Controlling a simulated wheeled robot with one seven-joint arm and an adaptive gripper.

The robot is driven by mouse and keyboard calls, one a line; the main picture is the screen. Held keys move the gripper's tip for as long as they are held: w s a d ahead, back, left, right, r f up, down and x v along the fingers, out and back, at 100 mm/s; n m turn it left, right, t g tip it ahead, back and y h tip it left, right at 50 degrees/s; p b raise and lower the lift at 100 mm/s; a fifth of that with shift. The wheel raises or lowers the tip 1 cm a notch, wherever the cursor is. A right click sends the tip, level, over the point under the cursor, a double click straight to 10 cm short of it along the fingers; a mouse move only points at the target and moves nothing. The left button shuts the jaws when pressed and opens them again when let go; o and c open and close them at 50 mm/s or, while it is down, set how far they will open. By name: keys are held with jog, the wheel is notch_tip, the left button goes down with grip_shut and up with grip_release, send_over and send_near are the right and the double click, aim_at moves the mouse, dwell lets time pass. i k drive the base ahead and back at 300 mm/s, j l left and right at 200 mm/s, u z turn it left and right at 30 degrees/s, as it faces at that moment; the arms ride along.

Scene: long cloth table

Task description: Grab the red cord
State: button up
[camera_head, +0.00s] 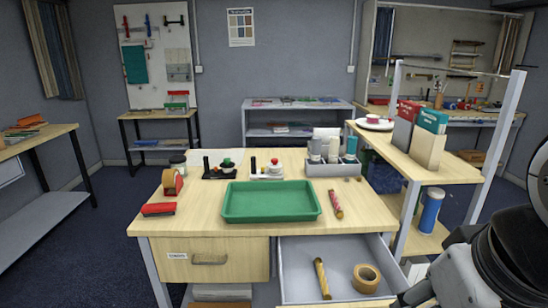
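A slim red item with pale bands (336,204), which may be the red cord, lies on the wooden table top to the right of the green tray (232,217). It lies slightly tilted, with nothing touching it. I cannot tell for sure that it is a cord. Parts of my arm fill the lower right corner. My gripper's fingertips do not show, and nothing held is visible.
Below the table top, an open drawer (292,270) holds a yellowish stick (322,278) and a tape roll (366,278). A grey bin with bottles (333,169) stands behind the tray. A shelf frame (488,150) rises at the right. The green tray is empty.

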aim_at(340, 214)
jog(key=i+j+z, duration=0.4)
jog(key=i, duration=0.15)
jog(key=i+j+z, duration=0.35)
jog(key=i, duration=0.2)
